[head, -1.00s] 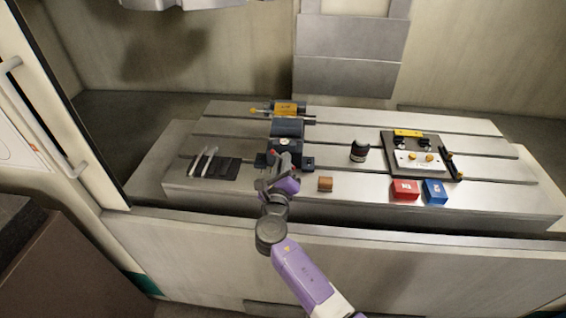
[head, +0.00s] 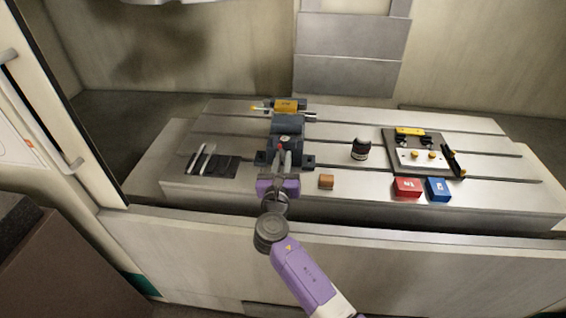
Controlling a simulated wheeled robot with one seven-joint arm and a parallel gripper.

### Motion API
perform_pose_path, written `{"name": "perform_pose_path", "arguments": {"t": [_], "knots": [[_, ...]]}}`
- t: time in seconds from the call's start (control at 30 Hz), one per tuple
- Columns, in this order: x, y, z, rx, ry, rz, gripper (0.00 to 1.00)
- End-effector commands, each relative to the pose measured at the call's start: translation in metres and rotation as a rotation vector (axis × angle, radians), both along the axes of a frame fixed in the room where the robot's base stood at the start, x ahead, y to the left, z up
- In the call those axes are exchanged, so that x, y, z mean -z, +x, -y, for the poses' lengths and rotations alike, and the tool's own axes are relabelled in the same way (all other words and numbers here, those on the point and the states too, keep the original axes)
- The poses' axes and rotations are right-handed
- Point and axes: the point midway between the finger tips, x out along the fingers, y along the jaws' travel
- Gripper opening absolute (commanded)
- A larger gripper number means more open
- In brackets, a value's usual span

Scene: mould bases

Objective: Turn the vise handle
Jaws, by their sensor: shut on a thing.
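The dark blue-grey vise (head: 287,125) stands on the slotted metal table, left of the middle. The vise handle (head: 280,145) shows as a small red tip at the vise's front end. The rest of the handle is hidden behind my fingers. My gripper (head: 285,157) is at the front of the vise, with its grey fingers pointing away from me toward the vise. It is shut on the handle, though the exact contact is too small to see.
Dark pads with pale tools (head: 201,158) lie left.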

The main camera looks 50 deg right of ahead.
Motion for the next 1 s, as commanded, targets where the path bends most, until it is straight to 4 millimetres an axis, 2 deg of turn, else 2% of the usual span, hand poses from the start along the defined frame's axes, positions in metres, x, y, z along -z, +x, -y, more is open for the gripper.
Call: {"name": "perform_pose_path", "arguments": {"t": [0.03,1.0], "knots": [[0.0046,-0.0008,-0.0001,0.0,0.029,0.032,0.0],[0.0068,-0.0002,-0.001,0.001,0.595,0.757,0.0]]}}
